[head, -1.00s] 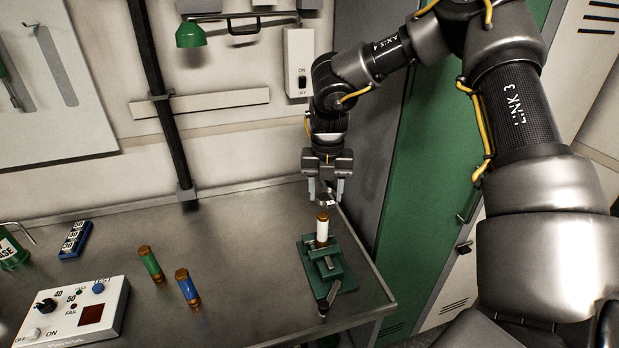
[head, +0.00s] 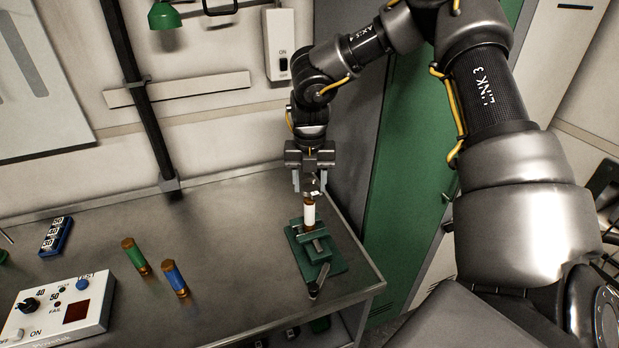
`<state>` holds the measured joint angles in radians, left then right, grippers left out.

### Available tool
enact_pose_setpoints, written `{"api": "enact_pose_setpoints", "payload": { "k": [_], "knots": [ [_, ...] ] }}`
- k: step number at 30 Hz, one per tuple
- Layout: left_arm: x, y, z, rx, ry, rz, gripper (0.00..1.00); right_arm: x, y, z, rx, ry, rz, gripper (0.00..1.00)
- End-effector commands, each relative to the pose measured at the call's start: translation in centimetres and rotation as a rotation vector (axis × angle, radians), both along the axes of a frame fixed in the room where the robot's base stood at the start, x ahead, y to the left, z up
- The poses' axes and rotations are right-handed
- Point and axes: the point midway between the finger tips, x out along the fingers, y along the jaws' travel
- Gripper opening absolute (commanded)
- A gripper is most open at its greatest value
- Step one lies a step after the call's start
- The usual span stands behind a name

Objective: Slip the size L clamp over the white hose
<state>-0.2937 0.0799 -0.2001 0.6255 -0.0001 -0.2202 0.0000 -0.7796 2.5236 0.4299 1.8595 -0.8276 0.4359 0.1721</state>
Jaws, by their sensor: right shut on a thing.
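The white hose (head: 309,214) stands upright in a green vise (head: 314,252) at the right end of the bench, with a brown end at its top. My right gripper (head: 310,188) points down right above the hose. It is shut on a small metal clamp (head: 313,187), which sits at the top end of the hose. I cannot tell whether the clamp is around the hose or just over it, and its size mark is too small to read. My left gripper is not in view.
A green hose (head: 136,255) and a blue hose (head: 175,278) stand on the bench left of the vise. A control box (head: 62,308) and a blue numbered block (head: 56,236) are at the left. The bench between is clear.

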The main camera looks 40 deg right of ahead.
Motion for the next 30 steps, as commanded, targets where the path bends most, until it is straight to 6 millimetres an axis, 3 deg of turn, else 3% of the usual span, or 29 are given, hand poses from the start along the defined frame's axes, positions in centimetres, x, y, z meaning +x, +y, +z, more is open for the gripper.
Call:
{"api": "enact_pose_setpoints", "payload": {
  "k": [8, 30],
  "knots": [
    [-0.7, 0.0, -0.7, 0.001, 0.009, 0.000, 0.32, 0.0, 0.0, -2.0, 0.000, 0.001, 0.000, 0.25],
    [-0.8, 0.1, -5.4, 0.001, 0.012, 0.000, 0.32, 0.0, 0.0, -5.8, 0.000, 0.000, 0.000, 0.25]
  ]
}}
